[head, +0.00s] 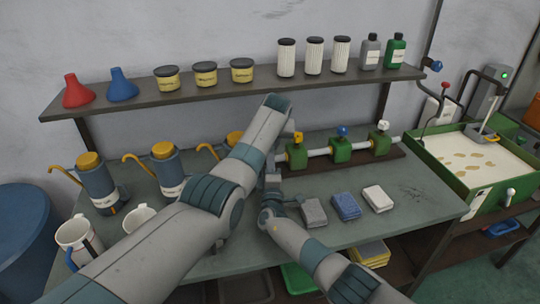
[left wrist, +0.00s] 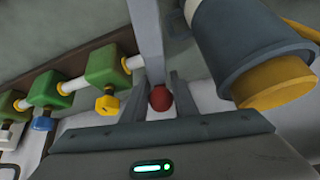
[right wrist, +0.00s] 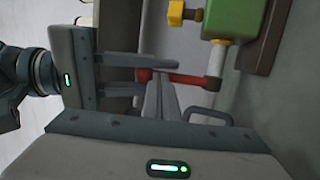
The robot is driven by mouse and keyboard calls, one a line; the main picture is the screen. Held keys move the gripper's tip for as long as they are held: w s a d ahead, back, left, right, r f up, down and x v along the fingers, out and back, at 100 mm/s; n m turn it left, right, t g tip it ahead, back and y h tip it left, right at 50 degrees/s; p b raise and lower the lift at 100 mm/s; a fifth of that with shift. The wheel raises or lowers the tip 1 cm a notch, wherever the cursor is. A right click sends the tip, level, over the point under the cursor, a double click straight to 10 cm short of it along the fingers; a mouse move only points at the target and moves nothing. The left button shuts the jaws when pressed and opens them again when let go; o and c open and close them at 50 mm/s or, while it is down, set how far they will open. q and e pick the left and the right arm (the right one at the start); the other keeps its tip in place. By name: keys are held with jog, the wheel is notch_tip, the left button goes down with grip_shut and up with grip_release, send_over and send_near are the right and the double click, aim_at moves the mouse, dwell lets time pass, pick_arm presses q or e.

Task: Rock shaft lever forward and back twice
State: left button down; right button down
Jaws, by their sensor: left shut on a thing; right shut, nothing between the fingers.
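The shaft lever is red, and its round end (left wrist: 160,98) sits between the two fingers of my left gripper (left wrist: 160,92) in the left wrist view. In the right wrist view, the red lever (right wrist: 190,79) reaches left from a pale shaft end (right wrist: 216,62). My left gripper (right wrist: 146,74) comes in from the left there and is shut on the lever's end. My right gripper (right wrist: 160,88) is shut and empty, its fingertips close to the lever; I cannot tell whether they touch. In the head view my left arm hides the lever.
Green valve blocks (head: 338,150) with coloured knobs stand along the shaft on the bench. Blue cans (head: 167,172) with orange lids stand to the left. Grey, blue and white blocks (head: 346,207) lie in front. A shelf (head: 145,103) with bottles and tins runs behind.

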pick_arm(q)
jog(key=shift+s+d, duration=0.15)
jog(key=shift+a+f, duration=0.15)
jog(key=shift+a, duration=0.05)
jog(key=c, duration=1.7)
grip_release()
jog(key=shift+w+d, duration=0.1)
jog(key=shift+w, duration=0.1)
pick_arm(e)
jog(key=shift+w+r+g, duration=0.3)
jog(key=shift+w+r, duration=0.05)
jog(key=shift+w, duration=0.35)
pick_arm(q)
jog(key=shift+r, duration=0.25)
pick_arm(e)
jog(key=shift+a, duration=0.15)
pick_arm(q)
jog(key=shift+v, duration=5.85)
jog(key=shift+s, duration=0.15)
